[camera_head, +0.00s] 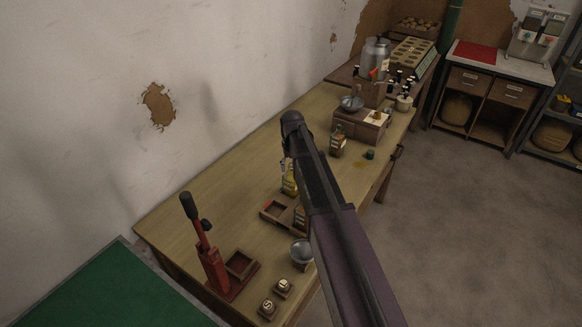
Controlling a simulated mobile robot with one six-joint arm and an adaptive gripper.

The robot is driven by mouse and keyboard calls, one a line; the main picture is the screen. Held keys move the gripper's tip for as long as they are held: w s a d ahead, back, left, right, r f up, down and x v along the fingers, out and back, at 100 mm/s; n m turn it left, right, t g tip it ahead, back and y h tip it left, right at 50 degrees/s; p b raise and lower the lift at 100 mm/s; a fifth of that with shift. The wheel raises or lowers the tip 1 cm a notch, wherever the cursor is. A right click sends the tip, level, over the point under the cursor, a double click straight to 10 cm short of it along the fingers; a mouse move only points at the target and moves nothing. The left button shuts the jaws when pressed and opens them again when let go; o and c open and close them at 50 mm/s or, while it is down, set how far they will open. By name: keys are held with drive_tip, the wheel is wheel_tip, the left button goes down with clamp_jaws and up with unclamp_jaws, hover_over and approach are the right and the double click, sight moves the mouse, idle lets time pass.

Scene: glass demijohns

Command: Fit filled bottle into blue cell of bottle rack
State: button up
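A small wooden bottle rack (272,216) stands on the bench, partly hidden behind my arm. A red patch shows at its left end; I cannot make out a blue cell. A bottle with yellow contents (289,185) is upright at the rack's back side, its top close to my arm; I cannot tell if it is held. A brown bottle (299,217) shows at the rack's right end, half covered by my arm. Another brown bottle with a pale label (338,141) stands farther back, right of my arm. My gripper is hidden behind my arm.
Bare bench lies left of my arm.

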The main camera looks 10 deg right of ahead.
drive_tip(key=shift+r, duration=0.25)
wheel_tip(320, 180, up, 12)
drive_tip(key=p, duration=1.2)
drive_tip(key=shift+s+f, duration=0.1)
idle(0.8)
drive_tip(key=s, duration=2.4)
drive_tip(key=shift+a, duration=0.15)
drive_tip(key=shift+f, duration=0.1)
wheel_tip(320, 180, down, 5)
drive_tip(key=b, duration=0.5)
